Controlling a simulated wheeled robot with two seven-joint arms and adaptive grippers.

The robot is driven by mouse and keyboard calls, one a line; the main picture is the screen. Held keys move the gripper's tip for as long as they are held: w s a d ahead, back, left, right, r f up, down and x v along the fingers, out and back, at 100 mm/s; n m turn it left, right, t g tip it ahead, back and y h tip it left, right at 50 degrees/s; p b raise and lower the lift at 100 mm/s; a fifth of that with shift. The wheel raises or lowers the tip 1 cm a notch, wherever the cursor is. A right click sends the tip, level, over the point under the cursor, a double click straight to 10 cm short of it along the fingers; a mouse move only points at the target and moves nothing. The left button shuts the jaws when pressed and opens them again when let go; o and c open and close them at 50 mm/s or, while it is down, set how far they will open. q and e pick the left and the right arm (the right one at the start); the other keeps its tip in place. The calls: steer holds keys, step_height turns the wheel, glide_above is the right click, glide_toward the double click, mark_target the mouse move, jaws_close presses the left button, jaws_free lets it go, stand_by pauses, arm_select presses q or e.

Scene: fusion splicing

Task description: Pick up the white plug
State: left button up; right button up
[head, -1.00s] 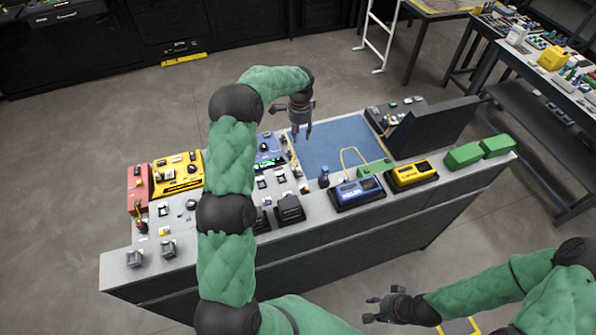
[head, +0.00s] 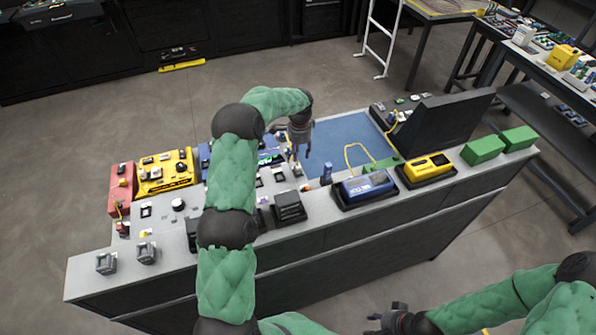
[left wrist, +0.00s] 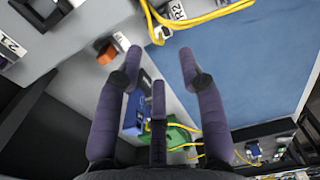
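My left gripper (head: 301,152) hangs over the left edge of the blue mat (head: 345,142) on the grey bench. In the left wrist view its purple fingers (left wrist: 158,58) are spread, with nothing between them. A small white plug-like piece (left wrist: 161,33) sits by the yellow cables at the top, beyond the fingertips and apart from them. Whether this is the white plug is hard to tell. A white block marked R2 (left wrist: 176,11) is beside it. No white plug can be made out in the head view. My right gripper (head: 386,319) is empty, low in front of the bench, with its fingers apart.
A blue device (head: 364,186) and a yellow device (head: 428,167) stand along the bench's front edge. Green boxes (head: 484,149) are at the right end. A dark upright panel (head: 444,125) stands beyond the mat. Yellow cables (left wrist: 210,14) run near the left gripper.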

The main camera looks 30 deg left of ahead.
mark_target(298, 166)
arm_select(q)
step_height(298, 166, down, 3)
steer(key=shift+f, duration=0.2)
steer(key=shift+s+a+f+b, duration=0.1)
steer(key=shift+f+b, duration=0.15)
steer(key=shift+f, duration=0.6)
steer(key=shift+w+a+f+b, duration=0.1)
steer(key=shift+f+b, duration=0.15)
steer(key=shift+f, duration=0.6)
steer(key=shift+s+a+f+b, duration=0.1)
steer(key=shift+f+b, duration=0.15)
steer(key=shift+f, duration=0.6)
steer(key=c, duration=0.8)
